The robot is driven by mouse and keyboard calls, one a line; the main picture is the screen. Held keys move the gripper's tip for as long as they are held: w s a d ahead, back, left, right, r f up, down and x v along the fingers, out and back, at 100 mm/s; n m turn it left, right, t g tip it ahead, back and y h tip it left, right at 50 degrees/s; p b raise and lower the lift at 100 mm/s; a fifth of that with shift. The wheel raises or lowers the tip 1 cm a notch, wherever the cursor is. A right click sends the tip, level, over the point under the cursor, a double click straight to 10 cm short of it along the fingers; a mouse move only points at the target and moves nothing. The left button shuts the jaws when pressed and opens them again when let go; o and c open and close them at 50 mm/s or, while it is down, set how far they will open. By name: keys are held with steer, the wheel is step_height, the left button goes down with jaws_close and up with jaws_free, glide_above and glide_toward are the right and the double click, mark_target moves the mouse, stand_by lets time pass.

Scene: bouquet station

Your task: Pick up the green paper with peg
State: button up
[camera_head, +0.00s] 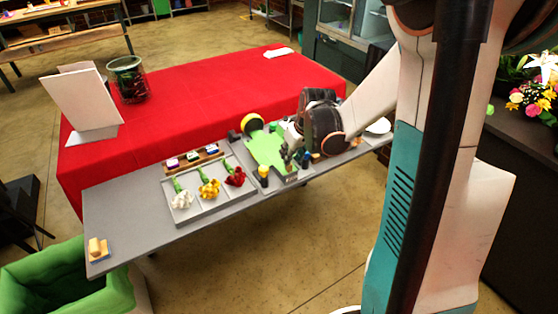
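The green paper (266,152) is a bright green, irregular sheet on the grey table, right of the flower tray. Its right side is partly hidden by my arm and some small items. I cannot make out a peg on it for certain. My gripper (291,142) is at the end of my arm, close to the right edge of the paper. Its fingers are mostly hidden behind my wrist and are too small to judge. I cannot tell whether it touches the paper.
A grey tray (209,215) holds white, yellow and red flowers on the table (130,204). A small caddy (291,178) and a yellow-and-black item (263,174) stand in front of the paper. A red-covered table (200,111) lies behind. A green bin (66,278) is at lower left.

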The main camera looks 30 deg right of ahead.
steer(key=b+x, duration=0.2)
steer(key=x, duration=0.2)
steer(key=shift+w+f, duration=0.1)
steer(key=shift+f, duration=0.2)
jaws_close()
steer(key=shift+r, duration=0.15)
